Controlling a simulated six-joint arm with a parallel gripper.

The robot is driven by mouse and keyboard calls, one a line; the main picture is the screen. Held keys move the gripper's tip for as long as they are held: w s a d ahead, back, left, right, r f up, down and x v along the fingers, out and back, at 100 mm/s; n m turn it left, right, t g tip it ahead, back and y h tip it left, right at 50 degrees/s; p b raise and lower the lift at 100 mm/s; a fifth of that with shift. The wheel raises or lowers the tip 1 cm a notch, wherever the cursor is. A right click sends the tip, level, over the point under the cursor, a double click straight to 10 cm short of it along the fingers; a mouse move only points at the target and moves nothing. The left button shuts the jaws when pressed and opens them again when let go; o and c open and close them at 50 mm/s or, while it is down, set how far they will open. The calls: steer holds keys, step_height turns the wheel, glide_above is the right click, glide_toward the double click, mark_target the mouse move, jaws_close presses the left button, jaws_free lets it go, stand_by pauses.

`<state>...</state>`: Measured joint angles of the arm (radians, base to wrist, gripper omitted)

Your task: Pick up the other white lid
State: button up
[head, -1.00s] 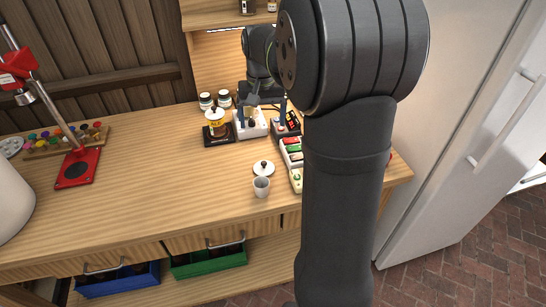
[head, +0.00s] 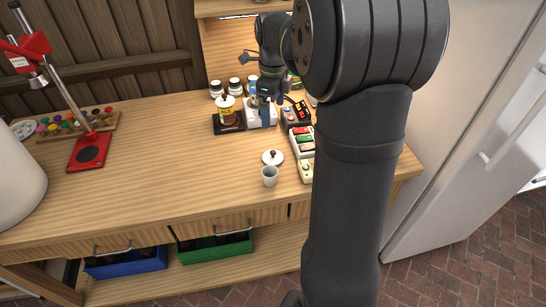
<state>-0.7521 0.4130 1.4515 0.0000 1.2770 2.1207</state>
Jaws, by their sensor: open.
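A round white lid (head: 273,159) with a brown knob lies on the wooden counter, just behind a small white cup (head: 270,177). Another white lid (head: 224,101) with a dark knob sits on top of a jar with a yellow label (head: 226,115), which stands on a dark square base. My gripper (head: 266,108) is open, low over or in front of a white box at the back of the counter. It is right of the jar and well behind the loose lid. Its fingertips are small and hard to make out.
Several small jars (head: 234,85) stand along the back. A control box with red and green parts (head: 302,142) and a cream device (head: 306,171) lie right of the loose lid. A red stand (head: 90,151) is at left. The counter's middle is clear.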

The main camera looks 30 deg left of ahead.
steer(key=m, duration=0.2)
glide_toward(273, 151)
steer(key=shift+m, duration=0.3)
step_height(273, 151, down, 10)
steer(key=shift+s+f, duration=0.1)
steer(key=c, duration=1.1)
steer(key=shift+o, duration=0.2)
